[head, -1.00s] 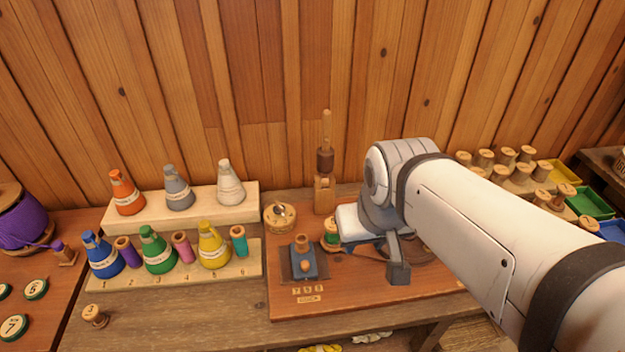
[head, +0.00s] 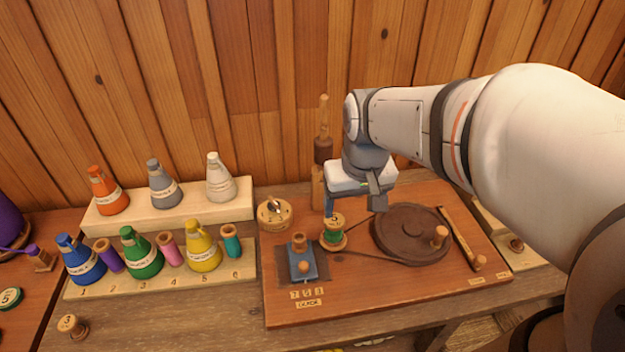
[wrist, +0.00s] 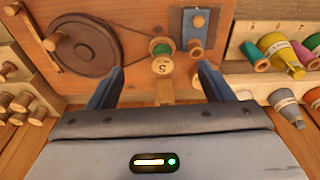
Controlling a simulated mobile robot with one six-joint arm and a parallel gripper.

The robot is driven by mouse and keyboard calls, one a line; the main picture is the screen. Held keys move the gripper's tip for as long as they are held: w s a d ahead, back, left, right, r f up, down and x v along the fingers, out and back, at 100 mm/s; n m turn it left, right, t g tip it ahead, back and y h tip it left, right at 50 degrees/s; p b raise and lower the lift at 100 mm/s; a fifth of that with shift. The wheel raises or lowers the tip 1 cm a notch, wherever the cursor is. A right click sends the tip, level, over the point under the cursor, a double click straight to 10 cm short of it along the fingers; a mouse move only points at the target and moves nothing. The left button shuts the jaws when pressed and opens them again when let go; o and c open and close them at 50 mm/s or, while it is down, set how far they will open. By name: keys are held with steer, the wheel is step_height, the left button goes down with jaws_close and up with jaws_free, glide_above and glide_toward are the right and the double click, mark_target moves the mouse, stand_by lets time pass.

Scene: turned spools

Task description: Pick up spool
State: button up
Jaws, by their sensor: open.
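The spool (head: 334,235) is a wooden one wound with green thread, upright on the winding board, with a 5 on its top flange. It also shows in the wrist view (wrist: 161,66), top toward me. My gripper (head: 352,204) is open and empty, above and behind the spool in the head view. In the wrist view its two blue fingers (wrist: 160,72) are spread wide, with the spool lying between their lines; I see no contact.
The winding board (head: 400,295) also carries a large dark wheel (head: 408,232) with a belt, a blue block (head: 303,262) and a tall wooden post (head: 322,150). A small wooden bowl (head: 275,214) stands left of the post. Thread cones and spools fill the stepped rack (head: 222,278) at left.

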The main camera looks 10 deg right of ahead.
mark_target(334, 223)
steer(key=w+f+b, duration=0.2)
steer(key=w+f, duration=0.1)
steer(key=f, duration=0.1)
steer(key=w+f+g+b, duration=0.1)
steer(key=w+f+b, duration=0.1)
steer(key=w+f, duration=0.2)
steer(key=w+f+g+b, duration=0.1)
steer(key=w+f, duration=0.2)
steer(key=f, duration=0.3)
steer(key=shift+w+d+b, duration=0.15)
steer(key=shift+w+b, duration=0.25)
steer(key=f, duration=0.7)
steer(key=shift+w+a+f, duration=0.1)
steer(key=shift+a+f, duration=0.1)
steer(key=shift+f, duration=0.1)
steer(key=shift+c, duration=0.3)
steer(key=c, duration=1)
